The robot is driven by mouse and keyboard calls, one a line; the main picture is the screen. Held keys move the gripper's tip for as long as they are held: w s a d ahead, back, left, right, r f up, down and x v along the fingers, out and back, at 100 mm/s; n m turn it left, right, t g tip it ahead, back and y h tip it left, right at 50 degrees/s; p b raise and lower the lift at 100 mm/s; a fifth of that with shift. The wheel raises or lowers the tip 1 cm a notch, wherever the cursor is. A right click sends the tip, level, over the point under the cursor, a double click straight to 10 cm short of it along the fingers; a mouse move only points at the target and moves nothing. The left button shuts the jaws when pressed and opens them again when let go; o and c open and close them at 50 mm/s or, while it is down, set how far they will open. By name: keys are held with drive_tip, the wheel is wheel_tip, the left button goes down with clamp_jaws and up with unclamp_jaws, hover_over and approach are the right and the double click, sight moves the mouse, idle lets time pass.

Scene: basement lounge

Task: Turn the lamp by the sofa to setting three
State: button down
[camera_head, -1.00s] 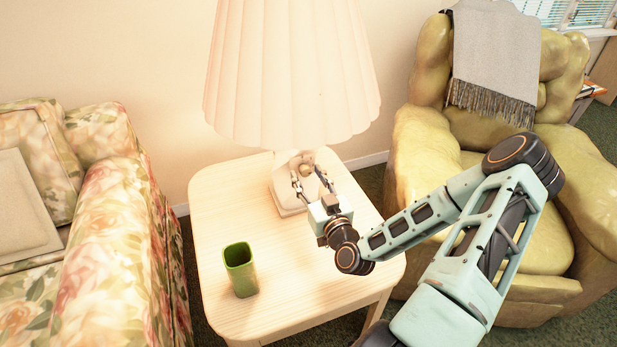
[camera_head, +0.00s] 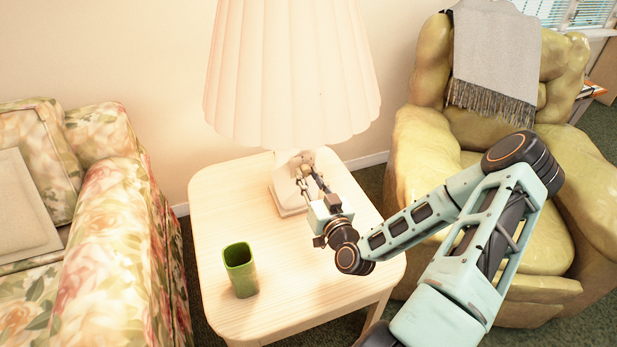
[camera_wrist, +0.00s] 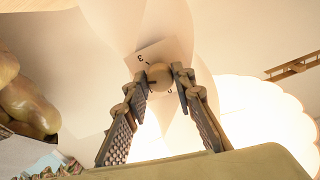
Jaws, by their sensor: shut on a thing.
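The lamp stands on a pale wooden side table (camera_head: 215,205) between the floral sofa (camera_head: 110,230) and an armchair. Its pleated shade (camera_head: 290,75) glows, and its white base (camera_head: 282,180) is partly hidden by my gripper (camera_head: 306,171). In the wrist view, my gripper (camera_wrist: 160,84) has its fingers on either side of a round beige knob (camera_wrist: 159,76) and is shut on it. A plate (camera_wrist: 152,54) behind the knob carries a "3" at upper left; a "0"-like mark shows below right. A short dark mark lies between the knob and the 3.
A green cup (camera_head: 240,270) stands on the table's front left, apart from my arm. The yellow-green armchair (camera_head: 430,150) with a grey throw (camera_head: 495,55) is at right, close behind my arm.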

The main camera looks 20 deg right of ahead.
drive_tip(key=m, duration=0.4)
drive_tip(key=shift+m, duration=2.1)
drive_tip(key=c, duration=1.6)
unclamp_jaws()
drive_tip(key=shift+s, duration=0.1)
drive_tip(key=s, duration=0.7)
drive_tip(key=shift+s, duration=0.2)
